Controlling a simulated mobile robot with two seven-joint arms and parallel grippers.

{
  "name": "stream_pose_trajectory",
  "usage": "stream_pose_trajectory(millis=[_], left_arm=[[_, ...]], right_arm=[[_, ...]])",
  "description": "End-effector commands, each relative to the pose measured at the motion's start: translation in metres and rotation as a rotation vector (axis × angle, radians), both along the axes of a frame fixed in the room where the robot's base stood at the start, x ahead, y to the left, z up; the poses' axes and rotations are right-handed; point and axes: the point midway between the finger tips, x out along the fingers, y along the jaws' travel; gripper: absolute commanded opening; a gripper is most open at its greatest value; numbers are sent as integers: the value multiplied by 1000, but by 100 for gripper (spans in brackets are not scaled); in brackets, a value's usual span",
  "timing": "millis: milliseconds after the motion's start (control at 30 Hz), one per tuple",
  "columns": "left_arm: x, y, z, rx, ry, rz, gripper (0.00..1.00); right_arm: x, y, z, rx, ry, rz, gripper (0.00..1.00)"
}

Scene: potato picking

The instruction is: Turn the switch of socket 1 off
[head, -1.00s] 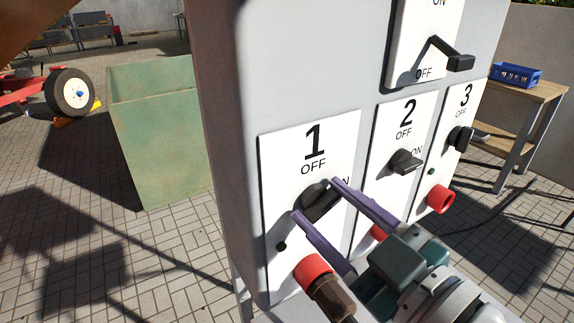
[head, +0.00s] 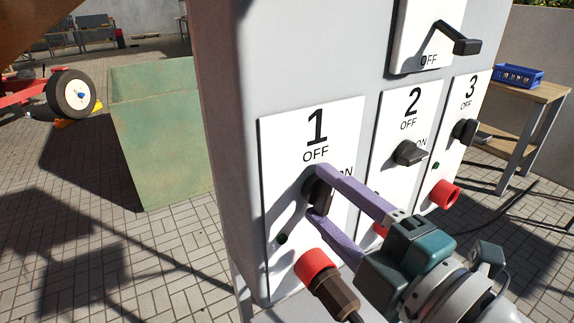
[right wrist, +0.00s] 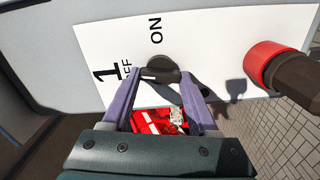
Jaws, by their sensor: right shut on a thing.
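The dark switch (head: 319,193) of socket 1 sits on its white panel (head: 285,140), under the label "1 OFF", with "ON" to its right. Its handle stands roughly upright, towards OFF. My right gripper (head: 319,190) is shut on this switch, one purple finger at its upper end and one at its lower end. In the right wrist view the switch (right wrist: 160,70) shows between the fingertips. The fingers partly hide the handle and the "ON" label in the head view. My left gripper is not in view.
A brown plug (head: 335,290) sits in the red socket below the switch, close to my right gripper. Switch 2 (head: 410,153) and switch 3 (head: 465,131) are to the right. A black lever (head: 460,43) juts out above. A green bin (head: 158,135) stands left of the cabinet.

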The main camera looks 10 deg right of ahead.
Motion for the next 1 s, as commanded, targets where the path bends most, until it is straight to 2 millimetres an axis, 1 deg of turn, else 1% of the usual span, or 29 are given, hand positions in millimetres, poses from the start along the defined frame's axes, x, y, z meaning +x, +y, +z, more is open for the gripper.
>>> stream_pose_trajectory(millis=[200,400,967,1000], left_arm=[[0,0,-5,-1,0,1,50],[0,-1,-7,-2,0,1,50],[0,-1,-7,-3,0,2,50],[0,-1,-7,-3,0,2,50]], right_arm=[[0,0,-1,-116,-42,-1,4],[0,0,-1,-175,-63,0,4],[0,0,-1,-201,-72,0,4],[0,0,-1,-201,-72,0,64]])
